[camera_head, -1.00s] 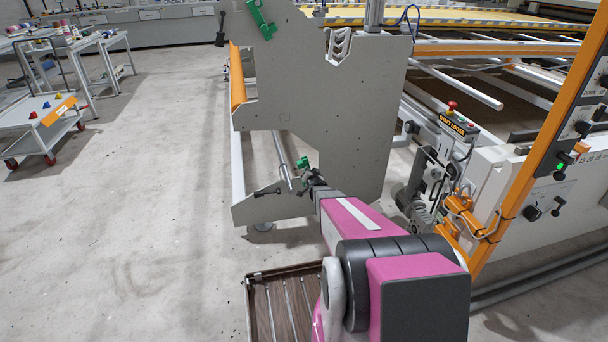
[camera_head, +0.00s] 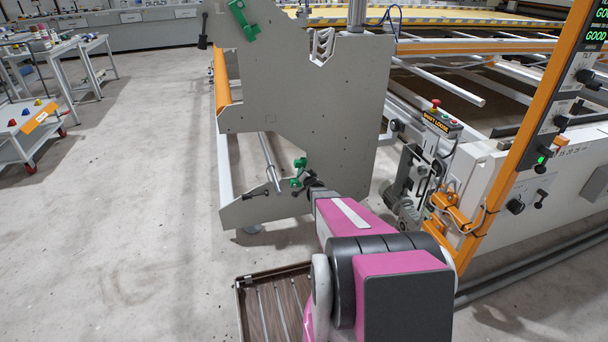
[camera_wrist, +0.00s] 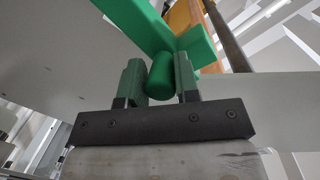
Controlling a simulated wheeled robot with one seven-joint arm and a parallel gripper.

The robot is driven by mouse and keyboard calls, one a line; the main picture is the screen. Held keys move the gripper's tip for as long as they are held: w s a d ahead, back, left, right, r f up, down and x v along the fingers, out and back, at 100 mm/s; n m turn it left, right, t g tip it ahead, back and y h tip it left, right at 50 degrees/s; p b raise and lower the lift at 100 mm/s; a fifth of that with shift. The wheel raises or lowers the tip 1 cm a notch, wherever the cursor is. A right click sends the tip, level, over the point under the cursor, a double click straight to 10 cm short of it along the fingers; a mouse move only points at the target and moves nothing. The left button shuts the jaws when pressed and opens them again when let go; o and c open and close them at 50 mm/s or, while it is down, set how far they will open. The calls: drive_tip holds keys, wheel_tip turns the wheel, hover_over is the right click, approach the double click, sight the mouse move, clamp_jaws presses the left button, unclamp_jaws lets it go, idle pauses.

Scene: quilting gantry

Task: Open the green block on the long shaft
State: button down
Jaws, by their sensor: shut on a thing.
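The green block (camera_head: 299,164) sits low on the grey side plate, near the lower end of the long metal shaft (camera_head: 269,162). Two green parts show there, one above the other. In the wrist view the green block (camera_wrist: 140,22) is close above my gripper (camera_wrist: 159,76), with a second green arm going off to the right. A rounded green knob (camera_wrist: 160,76) of the block lies between my two fingers, and they are shut on it. In the head view my gripper (camera_head: 304,179) is small and dark beside the block, and its fingers are hard to make out.
The large grey side plate (camera_head: 345,110) stands right behind my gripper. Another green block (camera_head: 242,20) is higher on it. The orange post (camera_head: 517,130) and a control box (camera_head: 440,123) stand to the right. The floor (camera_head: 130,210) at left is open.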

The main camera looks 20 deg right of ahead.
drive_tip(key=c, duration=0.9)
unclamp_jaws()
drive_tip(key=shift+o, duration=0.2)
drive_tip(key=shift+s, duration=0.1)
drive_tip(key=s+r, duration=0.1)
drive_tip(key=s, duration=0.9)
drive_tip(key=shift+s, duration=0.3)
drive_tip(key=shift+r, duration=0.1)
drive_tip(key=s+a+r+n+g, duration=0.2)
drive_tip(key=s+a+r+g, duration=0.2)
drive_tip(key=s, duration=0.5)
drive_tip(key=s+a+r+n+g, duration=0.3)
drive_tip(key=s+a+g, duration=0.3)
drive_tip(key=s, duration=0.3)
drive_tip(key=s+a+r+n+g, duration=0.3)
drive_tip(key=s+a+r+g, duration=0.2)
drive_tip(key=s, duration=0.4)
drive_tip(key=shift+a+r+g, duration=0.2)
drive_tip(key=shift+r+g, duration=0.3)
drive_tip(key=shift+g, duration=0.4)
